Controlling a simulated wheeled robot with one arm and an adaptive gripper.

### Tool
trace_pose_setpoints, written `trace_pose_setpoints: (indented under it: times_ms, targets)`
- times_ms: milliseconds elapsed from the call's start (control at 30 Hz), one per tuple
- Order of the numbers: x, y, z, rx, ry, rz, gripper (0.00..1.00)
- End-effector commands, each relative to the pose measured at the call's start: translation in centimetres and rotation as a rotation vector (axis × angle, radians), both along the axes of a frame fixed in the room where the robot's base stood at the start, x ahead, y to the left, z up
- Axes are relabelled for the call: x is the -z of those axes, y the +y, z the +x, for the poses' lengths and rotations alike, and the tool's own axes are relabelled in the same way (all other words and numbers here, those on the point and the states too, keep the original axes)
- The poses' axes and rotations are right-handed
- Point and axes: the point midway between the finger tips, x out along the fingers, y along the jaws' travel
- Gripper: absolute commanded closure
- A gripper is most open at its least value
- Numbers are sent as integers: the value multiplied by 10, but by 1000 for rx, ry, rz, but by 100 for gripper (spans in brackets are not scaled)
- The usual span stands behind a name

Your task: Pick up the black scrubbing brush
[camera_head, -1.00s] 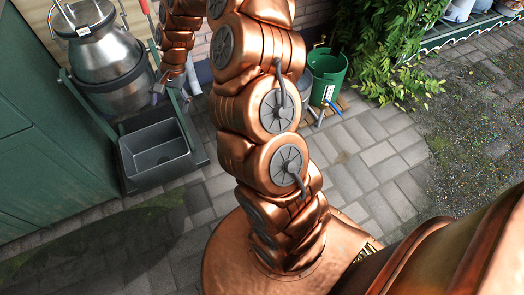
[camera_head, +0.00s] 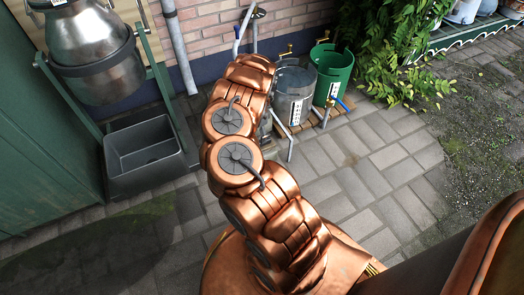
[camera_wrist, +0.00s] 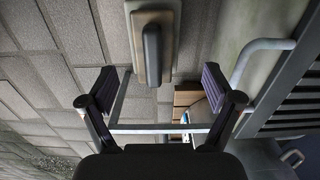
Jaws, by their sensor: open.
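In the wrist view, a black rounded bar on a tan block (camera_wrist: 152,52), which looks like the scrubbing brush, lies at the top centre against grey paving. The brush lies ahead of the fingertips, roughly in line with the gap and not touched. In the head view, neither the brush nor my gripper can be made out; my copper arm fills the middle.
The wrist view shows a grey slatted piece (camera_wrist: 290,100) with a curved bar at right. In the head view, a steel bucket (camera_head: 293,95) and green bucket (camera_head: 332,75) stand by the brick wall. A dark grey bin (camera_head: 145,155) stands below a metal churn (camera_head: 90,55). Paving at right is clear.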

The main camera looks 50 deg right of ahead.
Motion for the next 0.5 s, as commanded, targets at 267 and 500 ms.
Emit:
trace_pose_setpoints:
  times_ms: [267,500]
  targets:
    - [27,-13,-10,30,11,-20,10]
    - [41,-12,-10,29,10,-19,10]
